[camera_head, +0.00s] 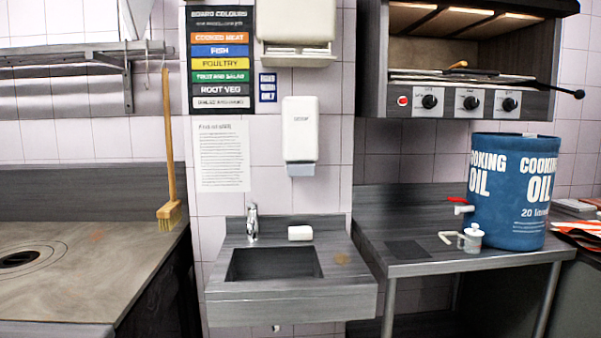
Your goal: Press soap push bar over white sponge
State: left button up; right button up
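A white soap dispenser (300,128) hangs on the tiled wall above the sink. Its grey push bar (301,170) is at the bottom of the dispenser. A small white sponge (300,233) lies on the back ledge of the sink, right of the tap and below the push bar. A clear vertical gap separates the bar from the sponge. Neither of my grippers shows in the head view.
The grey sink (290,290) has a metal tap (252,222). A blue cooking oil drum (510,190) stands on the steel table at right. A wooden-handled brush (168,150) hangs at left above the worktop (60,260). The space before the dispenser looks clear.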

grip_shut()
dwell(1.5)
